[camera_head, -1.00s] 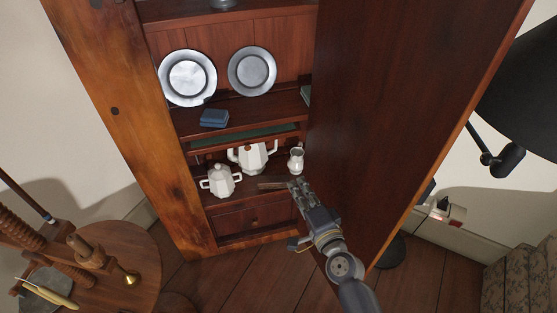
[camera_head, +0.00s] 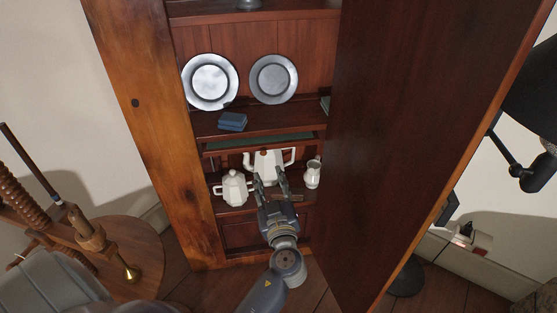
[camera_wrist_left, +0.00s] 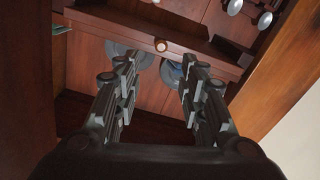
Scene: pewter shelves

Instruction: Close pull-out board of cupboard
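The cupboard (camera_head: 150,120) stands open with its shelves showing. The pull-out board (camera_head: 300,139), a dark wooden frame with a green surface, juts out below the shelf with the plates. My left gripper (camera_head: 268,180) is below the board, in front of the white teapot (camera_head: 268,162), with its two fingers apart and nothing seen between them. In the left wrist view its fingers (camera_wrist_left: 155,90) are also spread, and a small pale knob (camera_wrist_left: 161,45) on a wooden edge shows beyond them. I cannot tell whether a finger touches anything. My right gripper is not in view.
A white sugar pot (camera_head: 234,188) and a small jug (camera_head: 312,174) stand beside the teapot. A blue book (camera_head: 232,121) and two pewter plates (camera_head: 210,82) are above. The open door (camera_head: 385,150) bounds the right side. A round wooden table (camera_head: 140,250) is at lower left.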

